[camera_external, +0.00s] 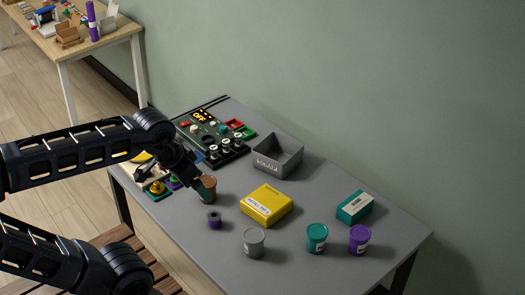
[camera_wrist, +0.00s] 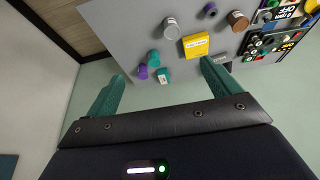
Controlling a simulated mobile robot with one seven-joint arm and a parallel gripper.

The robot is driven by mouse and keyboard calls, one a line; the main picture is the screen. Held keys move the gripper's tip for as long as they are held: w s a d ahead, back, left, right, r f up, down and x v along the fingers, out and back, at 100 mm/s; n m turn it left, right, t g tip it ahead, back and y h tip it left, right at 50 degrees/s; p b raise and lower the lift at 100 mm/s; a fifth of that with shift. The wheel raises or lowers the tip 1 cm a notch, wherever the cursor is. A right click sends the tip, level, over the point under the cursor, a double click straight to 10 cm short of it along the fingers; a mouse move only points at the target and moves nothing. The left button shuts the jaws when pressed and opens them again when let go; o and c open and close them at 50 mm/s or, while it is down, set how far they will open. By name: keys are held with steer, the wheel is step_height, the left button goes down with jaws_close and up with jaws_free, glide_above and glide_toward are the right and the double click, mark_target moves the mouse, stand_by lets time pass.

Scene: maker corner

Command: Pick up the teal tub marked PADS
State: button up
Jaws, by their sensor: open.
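The teal tub (camera_external: 317,238) stands upright near the front right of the grey table, with a pale label too small to read. In the wrist view the teal tub (camera_wrist: 153,57) lies beyond and between my fingertips, some way off. A purple tub (camera_external: 359,239) stands close to its right, and a grey tub (camera_external: 254,242) to its left. A teal box (camera_external: 354,207) lies behind it. My gripper (camera_external: 202,190) is open, with teal fingers, and it also shows in the wrist view (camera_wrist: 162,69). It holds nothing and overlaps a brown tub (camera_external: 209,182) in the external view, well left of the teal tub.
A yellow box (camera_external: 266,204) lies mid-table, with a small purple spool (camera_external: 214,221) in front of it. A grey bin (camera_external: 290,160) and a control panel (camera_external: 205,125) stand at the back. Bare table (camera_external: 300,270) lies in front of the teal tub.

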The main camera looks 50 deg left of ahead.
steer(key=shift+c, duration=0.4)
stand_by(0.3)
steer(key=n+g, duration=0.5)
steer(key=n, duration=1.1)
glide_above(317, 230)
steer(key=f, duration=2.9)
steer(key=shift+s+d, duration=0.15)
steer(key=shift+d, duration=0.05)
steer(key=shift+n, duration=0.3)
steer(key=shift+a+f, duration=0.1)
steer(key=shift+f, duration=5.5)
steer(key=c, duration=1)
